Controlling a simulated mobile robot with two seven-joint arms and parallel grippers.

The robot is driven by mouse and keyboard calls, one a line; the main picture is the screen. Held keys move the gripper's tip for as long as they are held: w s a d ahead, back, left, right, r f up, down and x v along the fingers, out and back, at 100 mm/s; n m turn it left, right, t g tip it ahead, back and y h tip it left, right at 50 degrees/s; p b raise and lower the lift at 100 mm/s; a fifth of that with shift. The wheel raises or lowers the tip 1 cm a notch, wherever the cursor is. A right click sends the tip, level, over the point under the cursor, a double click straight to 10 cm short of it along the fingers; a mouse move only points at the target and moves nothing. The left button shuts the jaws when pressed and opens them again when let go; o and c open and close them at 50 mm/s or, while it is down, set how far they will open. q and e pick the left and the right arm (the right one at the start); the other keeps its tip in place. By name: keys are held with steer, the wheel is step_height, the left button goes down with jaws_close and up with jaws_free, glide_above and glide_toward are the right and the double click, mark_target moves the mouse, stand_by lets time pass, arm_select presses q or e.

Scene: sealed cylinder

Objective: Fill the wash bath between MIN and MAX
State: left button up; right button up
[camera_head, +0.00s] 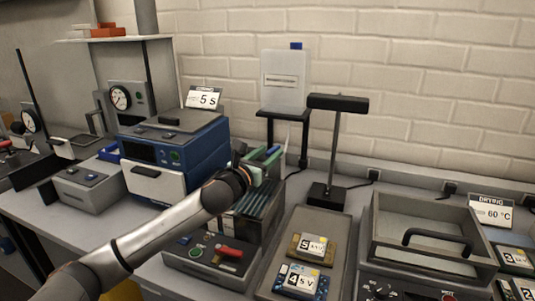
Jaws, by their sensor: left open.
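My left arm comes in from the lower left. Its gripper (268,158) is open, beside the spout side of a white tank on a black stand, and I see nothing held in it. The white tank (284,85) has a blue cap and a dark slot-like mark. Below the gripper is a grey unit (212,258) with a red lever and a green button; dark upright slats stand behind it. I cannot tell for sure that this is the wash bath. No MIN or MAX marks or liquid level are readable. My right gripper is not in view.
A blue and white machine (172,155) with a "5 s" sign (203,98) stands left. A black lamp (338,105) stands over a grey tray (265,280) with labelled boards. A lidded drying box (425,235) is at right, near a "60 °C" sign (491,213).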

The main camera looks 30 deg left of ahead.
arm_select(q)
jaws_close()
stand_by(0.3)
stand_by(0.3)
